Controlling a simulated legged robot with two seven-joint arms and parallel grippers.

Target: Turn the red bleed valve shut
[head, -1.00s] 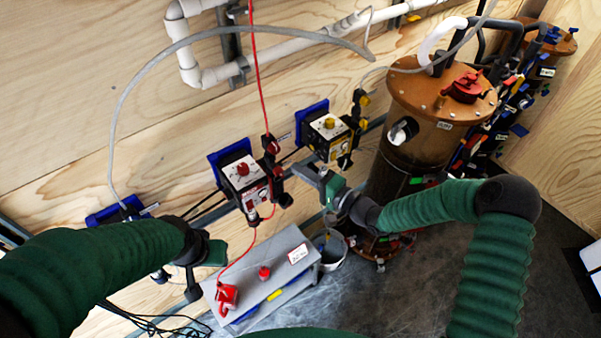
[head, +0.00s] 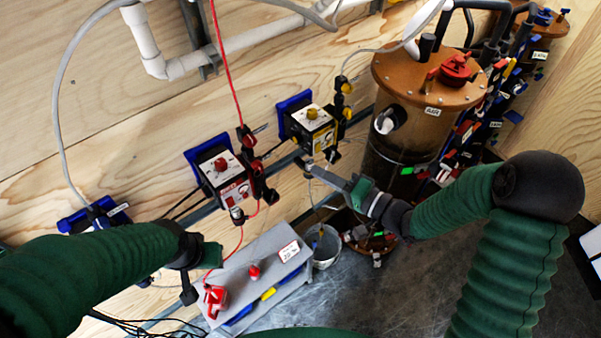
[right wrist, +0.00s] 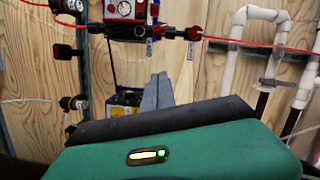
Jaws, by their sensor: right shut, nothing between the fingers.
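The pump with a red knob (head: 220,165) is on the wooden wall. A red-and-black fitting (head: 246,140) and black valve parts (head: 270,195) are at its right side. I cannot tell which part is the bleed valve. In the right wrist view a red-ended fitting (right wrist: 194,33) is beside this pump (right wrist: 124,10). My right gripper (head: 306,163) is shut and empty, right of the red pump's fittings and apart from them, just below the yellow-knob pump. Its grey fingers (right wrist: 158,92) point toward the wall. My left gripper (head: 188,293) is left of the grey box; its jaws are unclear.
The yellow-knob pump (head: 313,128) is close to my right fingers. A brown filter tank (head: 420,120) with a red top fitting (head: 456,68) stands right. A grey box (head: 262,265) and white bucket (head: 326,248) are below. Red tubing (head: 222,60) runs above the red pump.

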